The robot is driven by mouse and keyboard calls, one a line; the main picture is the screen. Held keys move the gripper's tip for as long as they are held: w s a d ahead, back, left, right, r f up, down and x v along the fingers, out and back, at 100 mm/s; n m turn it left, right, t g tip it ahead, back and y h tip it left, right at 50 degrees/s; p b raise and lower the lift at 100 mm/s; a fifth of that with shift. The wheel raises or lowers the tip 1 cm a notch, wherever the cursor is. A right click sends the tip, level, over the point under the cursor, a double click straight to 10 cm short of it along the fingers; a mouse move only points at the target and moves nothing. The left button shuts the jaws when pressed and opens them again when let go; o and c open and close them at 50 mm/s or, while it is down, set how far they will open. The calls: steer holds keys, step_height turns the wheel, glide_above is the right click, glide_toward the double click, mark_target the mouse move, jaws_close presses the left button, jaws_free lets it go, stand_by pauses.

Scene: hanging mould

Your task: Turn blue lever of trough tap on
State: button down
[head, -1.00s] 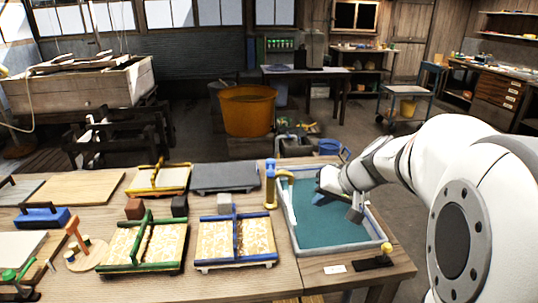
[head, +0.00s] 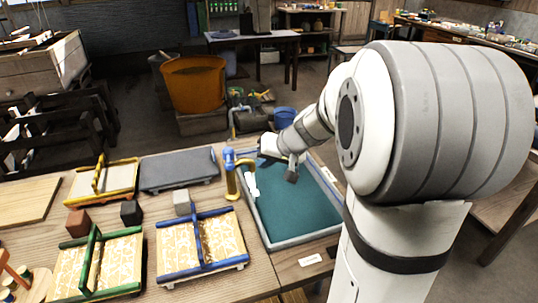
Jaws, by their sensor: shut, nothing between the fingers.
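The trough tap (head: 232,181) is a brass-yellow post at the left rim of the trough (head: 262,240), which holds teal water. Its blue lever (head: 229,157) is at the top of the post; its exact angle is too small to tell. A white streak (head: 251,184) shows below the spout; whether it is running water is unclear. My gripper (head: 268,156) is shut and empty, over the far part of the trough. It is to the right of the lever and apart from it in the picture. The fingertips are small and partly hidden by my wrist.
A blue-barred mould (head: 204,245) and a small white block (head: 182,202) lie left of the tap. A grey mat (head: 178,169) is behind them. My arm covers the right side.

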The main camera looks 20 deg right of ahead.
mark_target(229, 159)
steer(key=w+a+f+p, duration=0.1)
steer(key=w+a+f, duration=0.1)
steer(key=a, duration=0.3)
steer(key=shift+w, duration=0.7)
